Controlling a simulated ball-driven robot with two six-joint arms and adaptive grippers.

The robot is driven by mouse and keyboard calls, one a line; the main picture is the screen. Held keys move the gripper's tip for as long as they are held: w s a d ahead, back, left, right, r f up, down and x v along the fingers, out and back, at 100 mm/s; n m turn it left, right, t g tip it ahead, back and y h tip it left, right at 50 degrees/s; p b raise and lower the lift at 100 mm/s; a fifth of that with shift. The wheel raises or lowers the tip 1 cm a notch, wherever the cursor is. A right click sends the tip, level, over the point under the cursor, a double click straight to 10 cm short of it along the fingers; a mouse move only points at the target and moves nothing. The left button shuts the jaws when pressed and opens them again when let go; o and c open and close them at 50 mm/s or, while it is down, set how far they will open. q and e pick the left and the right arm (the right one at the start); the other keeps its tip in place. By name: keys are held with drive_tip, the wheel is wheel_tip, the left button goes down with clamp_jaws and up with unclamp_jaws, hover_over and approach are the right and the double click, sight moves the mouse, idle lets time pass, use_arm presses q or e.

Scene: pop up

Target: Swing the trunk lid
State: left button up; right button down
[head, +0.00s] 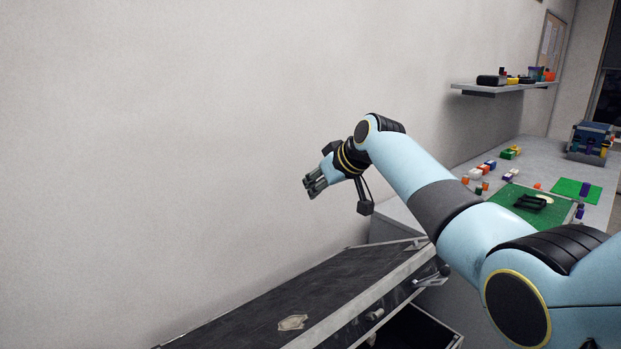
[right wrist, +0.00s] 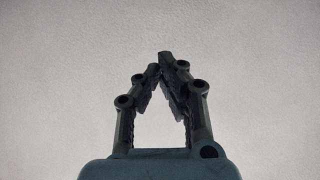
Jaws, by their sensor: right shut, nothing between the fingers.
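The trunk lid (head: 345,283) is a dark panel with pale metal edges, low in the head view. It is tilted, with a dark gap and the trunk's inside (head: 415,332) showing below its front edge. A latch-like fitting (head: 432,278) is at its right front corner. My right gripper (head: 310,187) is shut and empty, above the lid and in front of the wall, touching nothing. In the right wrist view its fingertips (right wrist: 163,66) meet against plain wall. My left gripper is out of view. The trunk's lower front is cut off by the frame.
A grey counter (head: 540,155) runs along the right, with a green mat (head: 577,190), coloured blocks (head: 480,170) and a toolbox-like case (head: 590,140). A shelf (head: 500,87) with small items hangs above. The wall (head: 180,130) is bare on the left.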

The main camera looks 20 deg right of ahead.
drive_tip(key=shift+w+a+r, duration=0.35)
drive_tip(key=shift+w+r, duration=0.4)
drive_tip(key=c, duration=2)
unclamp_jaws()
drive_tip(key=shift+c, duration=0.2)
drive_tip(key=o, duration=0.5)
drive_tip(key=shift+r, duration=0.1)
